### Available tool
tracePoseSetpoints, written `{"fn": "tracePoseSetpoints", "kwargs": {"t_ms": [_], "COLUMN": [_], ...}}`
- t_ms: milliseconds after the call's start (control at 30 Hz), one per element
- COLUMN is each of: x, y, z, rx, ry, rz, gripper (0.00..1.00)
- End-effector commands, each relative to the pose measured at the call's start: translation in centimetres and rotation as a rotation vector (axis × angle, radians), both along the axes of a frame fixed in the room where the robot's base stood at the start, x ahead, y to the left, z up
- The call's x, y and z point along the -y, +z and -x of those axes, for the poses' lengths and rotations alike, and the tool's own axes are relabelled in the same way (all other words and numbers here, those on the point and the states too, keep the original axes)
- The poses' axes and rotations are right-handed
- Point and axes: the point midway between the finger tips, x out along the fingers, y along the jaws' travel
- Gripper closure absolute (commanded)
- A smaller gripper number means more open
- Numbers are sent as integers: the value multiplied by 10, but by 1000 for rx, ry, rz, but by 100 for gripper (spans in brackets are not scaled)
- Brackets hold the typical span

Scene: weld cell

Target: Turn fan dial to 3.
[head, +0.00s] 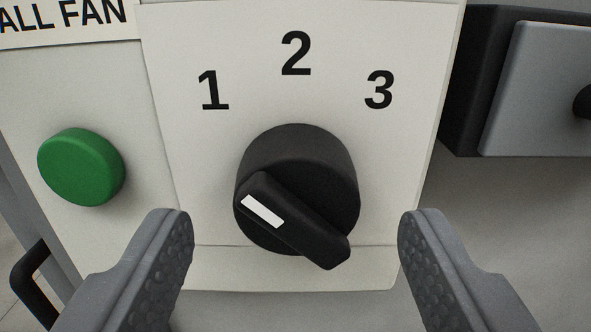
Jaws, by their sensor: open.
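The black fan dial (297,215) sits on a white plate (410,150) marked 1, 2 and 3 in an arc above it. Its raised grip bar slants from upper left to lower right. A white mark (262,211) lies on the bar's upper-left end, on the side of the 1 (213,90). The 3 (378,90) is at the upper right and the 2 (296,53) is at the top. My gripper (296,216) is open, with one finger on each side of the dial. Gaps show between both fingers and the dial, and nothing is between them except the dial in view.
A green round button (82,167) is on the panel at the left, below a label ending in "ALL FAN" (64,17). A grey box with a dark housing (545,90) stands at the right. A black handle (37,287) shows at the lower left.

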Motion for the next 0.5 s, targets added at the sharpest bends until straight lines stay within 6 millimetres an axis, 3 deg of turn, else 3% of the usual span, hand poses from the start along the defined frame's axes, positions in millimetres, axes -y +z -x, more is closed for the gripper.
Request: {"fn": "tracePoseSetpoints", "kwargs": {"t_ms": [200,500], "x": [0,0], "y": [0,0], "z": [-15,-18], "rx": [-1,-1], "ry": [0,0], "rz": [0,1], "gripper": [39,39]}}
